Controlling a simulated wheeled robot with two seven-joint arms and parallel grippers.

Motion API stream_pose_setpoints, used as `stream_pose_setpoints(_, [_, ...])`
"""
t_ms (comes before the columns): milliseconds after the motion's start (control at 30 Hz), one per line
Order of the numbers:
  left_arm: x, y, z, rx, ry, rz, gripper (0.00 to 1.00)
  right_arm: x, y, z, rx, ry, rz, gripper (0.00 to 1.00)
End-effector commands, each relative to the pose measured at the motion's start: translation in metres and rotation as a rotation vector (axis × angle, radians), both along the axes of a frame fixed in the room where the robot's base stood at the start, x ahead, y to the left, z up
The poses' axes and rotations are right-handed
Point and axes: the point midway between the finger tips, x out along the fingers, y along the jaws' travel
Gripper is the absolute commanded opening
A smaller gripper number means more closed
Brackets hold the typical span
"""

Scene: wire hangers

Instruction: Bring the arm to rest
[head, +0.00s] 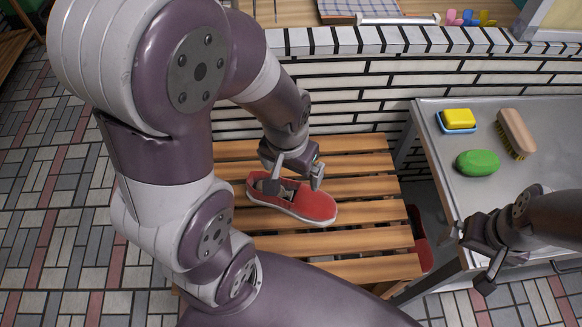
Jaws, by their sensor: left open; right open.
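My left gripper (294,181) is above the slatted wooden bench (345,243), its fingers pointing down at a red shoe (312,204). The fingers are apart, close over the shoe's opening; I cannot tell whether they touch it. The shoe has a white sole and lies on the slats with its toe to the right. My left arm arches over the left part of the view and hides some of the bench. My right gripper (473,257) is open and empty at the lower right, by the near left edge of the grey metal table (510,180).
A yellow and blue sponge (457,119), a green soap-like piece (478,162) and a wooden brush (516,134) lie on the metal table. A white brick wall (345,80) stands behind the bench. A red thing (419,238) is partly hidden beside the bench. Tiled floor is clear at left.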

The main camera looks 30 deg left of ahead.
Motion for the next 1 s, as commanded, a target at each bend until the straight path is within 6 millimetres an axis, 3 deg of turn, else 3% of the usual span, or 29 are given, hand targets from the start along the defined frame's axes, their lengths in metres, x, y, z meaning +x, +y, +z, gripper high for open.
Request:
stream_pose_setpoints(267, [0.000, 0.000, 0.005, 0.007, -0.004, -0.024, 1.00, 0.000, 0.000, 0.004, 0.000, 0.000, 0.000, 1.00])
stream_pose_setpoints(367, [0.000, 0.000, 0.031, 0.007, -0.004, -0.022, 1.00, 0.000, 0.000, 0.030, 0.000, 0.000, 0.000, 1.00])
stream_pose_setpoints(533, [0.000, 0.000, 0.106, 0.006, -0.004, -0.020, 1.00, 0.000, 0.000, 0.106, 0.000, -0.001, 0.000, 1.00])
stream_pose_setpoints(1000, [0.000, 0.000, 0.106, 0.006, -0.004, -0.020, 1.00, 0.000, 0.000, 0.106, 0.000, -0.001, 0.000, 1.00])
